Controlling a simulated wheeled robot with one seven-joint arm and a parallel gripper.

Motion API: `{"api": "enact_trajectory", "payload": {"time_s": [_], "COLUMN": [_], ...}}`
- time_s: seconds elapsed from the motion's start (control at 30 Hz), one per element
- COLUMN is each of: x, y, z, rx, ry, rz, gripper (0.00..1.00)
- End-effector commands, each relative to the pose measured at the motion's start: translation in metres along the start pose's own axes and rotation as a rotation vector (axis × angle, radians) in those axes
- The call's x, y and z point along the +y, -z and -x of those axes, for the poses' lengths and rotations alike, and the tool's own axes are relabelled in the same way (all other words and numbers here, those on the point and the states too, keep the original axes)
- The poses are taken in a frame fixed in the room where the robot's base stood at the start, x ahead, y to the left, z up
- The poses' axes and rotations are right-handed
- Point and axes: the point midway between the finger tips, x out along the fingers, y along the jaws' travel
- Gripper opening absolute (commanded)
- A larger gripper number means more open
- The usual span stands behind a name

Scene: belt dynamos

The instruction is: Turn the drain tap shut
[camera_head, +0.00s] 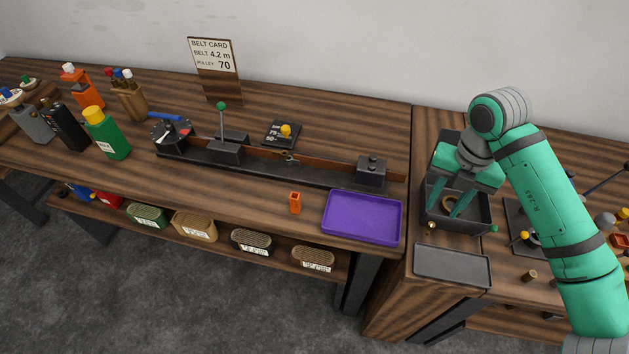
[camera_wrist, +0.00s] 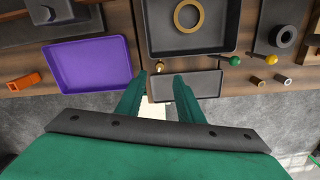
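A dark open tank (camera_head: 484,207) stands on the right bench with a brass ring (camera_head: 449,203) inside; the tank (camera_wrist: 146,22) and ring (camera_wrist: 188,16) also show in the wrist view. A small brass fitting (camera_head: 431,225), which looks like the drain tap, is on the tank's front wall; it also shows in the wrist view (camera_wrist: 159,67). A green-knobbed lever (camera_head: 494,229) is at the front right corner (camera_wrist: 234,60). My gripper (camera_head: 448,213) is open and empty over the tank's front part. In the wrist view the fitting appears just beyond the fingertips (camera_wrist: 161,75); contact is not visible.
A flat grey tray (camera_head: 452,266) lies in front of the tank. A purple tray (camera_head: 362,217) is to the left, across a bench gap. A yellow-knobbed fixture (camera_head: 524,236) and small bushings (camera_head: 530,275) stand to the right.

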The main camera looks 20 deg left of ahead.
Motion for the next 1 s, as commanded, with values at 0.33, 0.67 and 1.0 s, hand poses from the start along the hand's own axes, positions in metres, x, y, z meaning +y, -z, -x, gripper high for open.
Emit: {"api": "enact_trajectory", "payload": {"time_s": [0.33,0.67,1.0], "x": [0.017,0.068,0.123], "y": [0.003,0.014,0.031], "z": [0.03,0.017,0.01], "rx": [0.007,0.027,0.048], "ry": [-0.05,-0.205,-0.382], "rz": [0.03,0.115,0.203], "gripper": [0.34,0.34,0.34]}}
